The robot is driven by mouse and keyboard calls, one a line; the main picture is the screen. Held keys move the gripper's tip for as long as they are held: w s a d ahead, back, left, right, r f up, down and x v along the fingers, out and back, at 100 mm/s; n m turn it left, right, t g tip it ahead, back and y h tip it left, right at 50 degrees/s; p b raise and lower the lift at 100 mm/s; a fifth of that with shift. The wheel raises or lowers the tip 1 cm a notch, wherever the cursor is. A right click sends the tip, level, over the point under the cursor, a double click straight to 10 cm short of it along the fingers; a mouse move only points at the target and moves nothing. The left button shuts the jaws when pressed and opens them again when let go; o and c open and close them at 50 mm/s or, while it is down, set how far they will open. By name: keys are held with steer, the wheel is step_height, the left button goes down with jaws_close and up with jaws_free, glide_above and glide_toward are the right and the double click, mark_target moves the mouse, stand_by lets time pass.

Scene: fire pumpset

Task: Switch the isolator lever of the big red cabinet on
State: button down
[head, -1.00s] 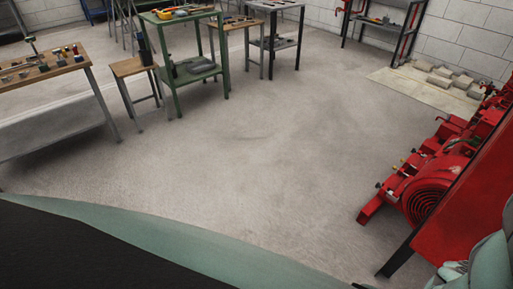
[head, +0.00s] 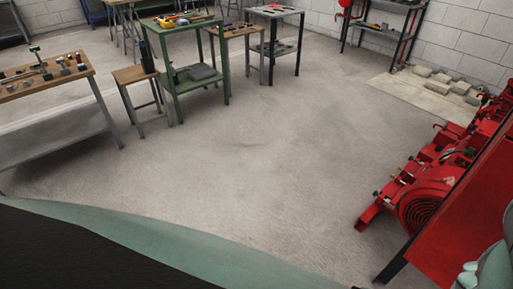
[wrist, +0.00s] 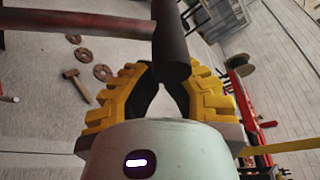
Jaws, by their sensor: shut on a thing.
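The big red cabinet (head: 468,238) stands at the right edge of the head view, cut off by the frame. Its lever does not show there. In the wrist view my gripper (wrist: 170,78), with yellow fingers and black pads, is shut on the end of a dark round bar (wrist: 172,45), which looks like the isolator lever. The bar runs up from between the fingertips to the top of the picture. A dark red bar (wrist: 80,22) crosses to its left. The lever's on and off marks are not visible.
A red pumpset (head: 425,195) stands beside the cabinet on the floor. A green workbench (head: 185,60) and a wooden-topped table (head: 45,75) stand at the back left. The middle floor is clear. A hammer (wrist: 76,84) shows in the wrist view.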

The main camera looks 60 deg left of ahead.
steer(key=shift+w+a+r+n, duration=0.1)
steer(key=shift+w+r+n, duration=0.15)
steer(key=shift+r, duration=0.15)
steer(key=shift+w+r+n, duration=0.1)
steer(key=shift+r+n, duration=0.15)
steer(key=shift+r, duration=0.15)
steer(key=s+a+b, duration=0.1)
steer(key=a, duration=0.8)
steer(key=shift+s+a+f+b, duration=0.15)
steer(key=shift+s+a+b, duration=0.05)
steer(key=shift+b, duration=0.15)
stand_by(0.4)
